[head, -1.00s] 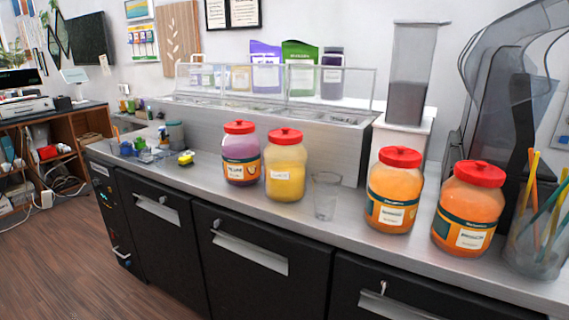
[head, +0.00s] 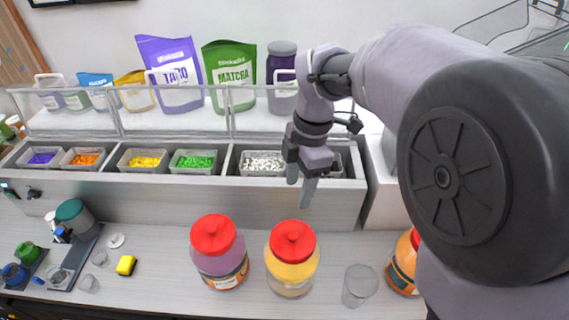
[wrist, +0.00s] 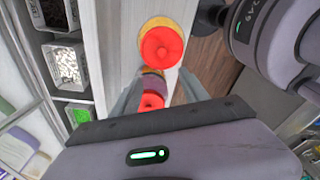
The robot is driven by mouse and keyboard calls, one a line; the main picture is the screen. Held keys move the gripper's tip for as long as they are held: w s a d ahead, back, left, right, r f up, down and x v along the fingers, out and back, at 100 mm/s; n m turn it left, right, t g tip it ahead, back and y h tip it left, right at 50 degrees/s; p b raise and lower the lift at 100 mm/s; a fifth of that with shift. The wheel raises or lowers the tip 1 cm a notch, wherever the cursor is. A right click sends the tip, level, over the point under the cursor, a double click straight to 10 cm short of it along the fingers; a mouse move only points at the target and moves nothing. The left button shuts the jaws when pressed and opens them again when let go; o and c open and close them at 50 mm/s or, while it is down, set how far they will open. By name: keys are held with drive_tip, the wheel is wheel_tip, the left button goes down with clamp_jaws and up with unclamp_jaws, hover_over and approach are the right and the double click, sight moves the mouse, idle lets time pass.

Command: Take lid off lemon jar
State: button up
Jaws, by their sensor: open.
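The yellow jar, taken as the lemon jar (head: 290,275), stands upright on the counter with its red lid (head: 293,241) on. Its label cannot be read. In the wrist view its red lid (wrist: 162,45) shows from above, beyond my fingertips. My gripper (head: 300,188) is open and empty, pointing down above and behind the jar, apart from it. In the wrist view its two fingers (wrist: 161,76) are spread, with the purple jar's red lid (wrist: 152,103) seen between and beneath them.
The purple jar (head: 221,265) stands close on the left. A clear empty cup (head: 360,286) and an orange jar (head: 402,265), partly hidden by my arm, stand on the right. Behind are topping bins (head: 262,163) with a glass guard and bags.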

drive_tip(key=b, duration=0.1)
approach(293, 235)
drive_tip(key=f, duration=0.5)
drive_tip(key=a+f+b, duration=0.1)
drive_tip(key=f, duration=0.2)
drive_tip(key=shift+s+f, duration=0.15)
drive_tip(key=shift+f, duration=0.2)
drive_tip(key=shift+s+d+r, duration=0.1)
drive_tip(key=shift+c, duration=0.6)
clamp_jaws()
